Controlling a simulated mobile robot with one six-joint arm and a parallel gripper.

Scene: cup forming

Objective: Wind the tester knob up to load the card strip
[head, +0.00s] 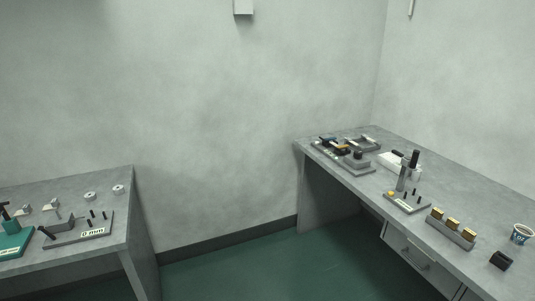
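My gripper is not in view. A low grey device (345,156) with dark blocks and a dark round part like a knob (358,154) stands at the far left end of the right bench. It may be the tester, but it is too small to be sure. I cannot make out a card strip on it. A second device (407,199), with a grey upright, a black top and a pale label on its base, stands nearer on the same bench.
The right bench (475,201) also bears a grey rack (450,234) with several brass-coloured pieces, a black block (501,260) and a patterned cup (521,234). The left bench (70,190) holds a green device (14,240) and a labelled grey fixture (80,232). Green floor (250,275) between them is clear.

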